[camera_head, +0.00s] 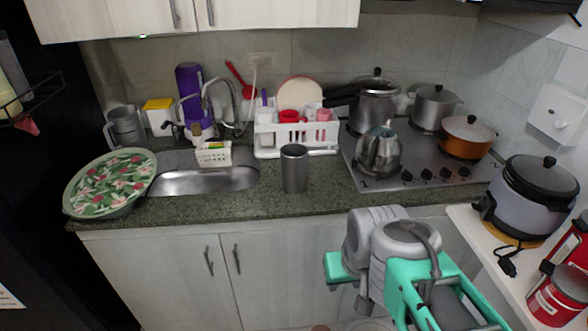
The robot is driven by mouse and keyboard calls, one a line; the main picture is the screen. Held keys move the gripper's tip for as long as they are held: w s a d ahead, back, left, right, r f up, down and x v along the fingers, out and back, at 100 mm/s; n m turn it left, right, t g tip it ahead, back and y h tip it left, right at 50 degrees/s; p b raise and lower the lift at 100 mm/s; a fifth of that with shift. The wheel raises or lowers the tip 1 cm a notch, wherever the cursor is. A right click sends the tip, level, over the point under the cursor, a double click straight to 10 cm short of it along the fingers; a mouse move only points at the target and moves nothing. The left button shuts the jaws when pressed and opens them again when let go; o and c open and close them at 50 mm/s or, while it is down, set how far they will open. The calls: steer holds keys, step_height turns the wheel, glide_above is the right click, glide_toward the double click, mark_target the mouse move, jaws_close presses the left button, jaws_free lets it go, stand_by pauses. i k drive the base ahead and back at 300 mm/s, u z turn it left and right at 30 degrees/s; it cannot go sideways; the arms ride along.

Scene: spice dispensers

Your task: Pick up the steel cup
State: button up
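The steel cup (294,170) is a plain grey metal cylinder. It stands upright near the front of the granite counter (326,188), right of the sink and left of the stove. Nothing covers it in this view. My grey and teal arm is at the lower right, in front of the cabinets and apart from the cup. I cannot make out my gripper's fingers in the frame.
A white dish rack (268,145) stands just behind the cup. A steel kettle (379,154) and several pots on the stove (418,172) are to its right. The sink (205,181) and a green floral tray (110,184) are to its left. Counter in front of the cup is clear.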

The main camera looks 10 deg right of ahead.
mark_target(294, 169)
steer(key=z, duration=2.05)
steer(key=k, duration=1.5)
steer(key=u, duration=1.95)
steer(key=i, duration=0.5)
steer(key=u, duration=0.1)
